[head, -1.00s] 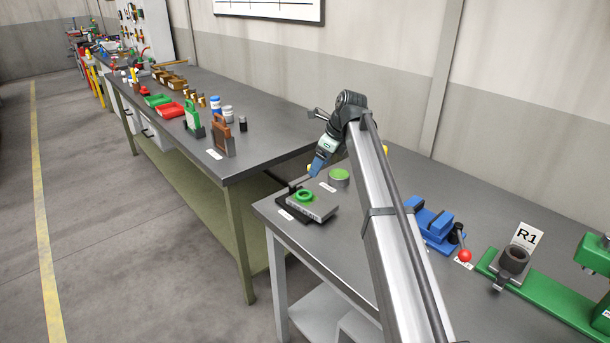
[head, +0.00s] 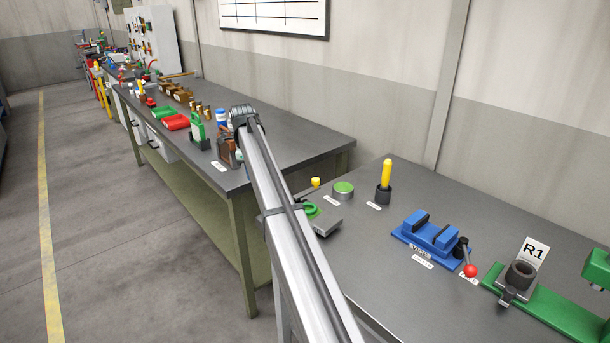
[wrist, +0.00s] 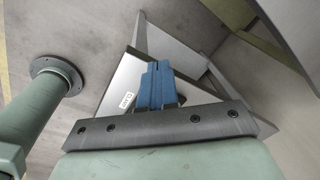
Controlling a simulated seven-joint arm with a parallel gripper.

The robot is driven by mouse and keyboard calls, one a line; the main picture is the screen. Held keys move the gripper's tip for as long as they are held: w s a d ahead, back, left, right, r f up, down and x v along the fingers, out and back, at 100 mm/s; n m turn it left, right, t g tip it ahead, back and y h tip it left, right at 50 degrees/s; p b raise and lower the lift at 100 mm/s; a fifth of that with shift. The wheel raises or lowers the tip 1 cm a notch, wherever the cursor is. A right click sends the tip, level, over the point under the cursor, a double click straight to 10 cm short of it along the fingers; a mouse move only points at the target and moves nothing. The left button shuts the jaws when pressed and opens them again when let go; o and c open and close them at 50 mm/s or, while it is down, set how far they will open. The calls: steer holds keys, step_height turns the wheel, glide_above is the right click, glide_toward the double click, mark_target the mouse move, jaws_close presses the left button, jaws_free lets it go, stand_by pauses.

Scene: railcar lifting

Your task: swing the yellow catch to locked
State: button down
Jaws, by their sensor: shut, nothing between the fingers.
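A small yellow knob (head: 316,183), which may be the yellow catch, stands upright at the back of the grey block with a green ring (head: 327,226) on the right bench. My arm hides much of the block, and I cannot tell the catch's position. My gripper (wrist: 157,68) shows only in the wrist view, with its blue fingers shut together and empty. In that view the fingers are over a grey angled metal frame and a pale panel with a white label (wrist: 126,100). No yellow part shows there.
On the right bench stand a green-topped round piece (head: 343,190), a yellow handle (head: 386,174) in a black holder, a blue vise (head: 431,234) and a red-knobbed lever (head: 470,270). The left bench (head: 290,143) carries many objects. The floor aisle at left is clear.

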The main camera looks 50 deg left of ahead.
steer(key=w+r+n+t+h, duration=0.4)
steer(key=w+n+t, duration=0.1)
steer(key=w+n, duration=0.5)
steer(key=shift+d+r+n+h, duration=0.2)
steer(key=shift+r+n+h, duration=0.1)
steer(key=shift+n, duration=0.5)
steer(key=shift+w, duration=0.1)
steer(key=shift+f, duration=0.1)
steer(key=w+d+f, duration=0.6)
steer(key=d+f, duration=0.1)
steer(key=f, duration=0.1)
steer(key=shift+w, duration=0.15)
